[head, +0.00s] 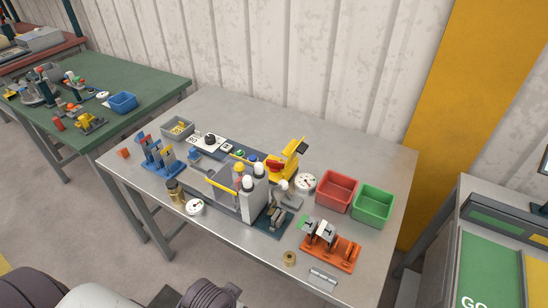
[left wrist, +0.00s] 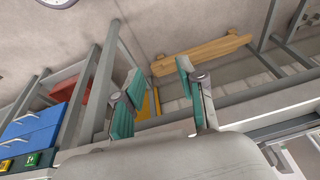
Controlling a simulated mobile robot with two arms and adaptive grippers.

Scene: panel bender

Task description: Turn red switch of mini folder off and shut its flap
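The mini folder seems to be the grey machine (head: 222,198) with a yellow bar (head: 221,185), at the middle of the metal table in the head view. White-topped posts stand at its right end, and small coloured knobs sit behind it. I cannot pick out its red switch for sure, nor tell how its flap stands. My left gripper (left wrist: 160,72) shows in the left wrist view with its teal fingers apart and nothing between them. It is away from the folder, which does not show in that view. Neither gripper shows in the head view.
Around the folder on the metal table (head: 255,112) stand a yellow press (head: 284,163), a blue stand (head: 161,157), an orange fixture (head: 331,250), a red bin (head: 336,190) and a green bin (head: 373,205). A green table (head: 138,80) stands at left. The metal table's back strip is clear.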

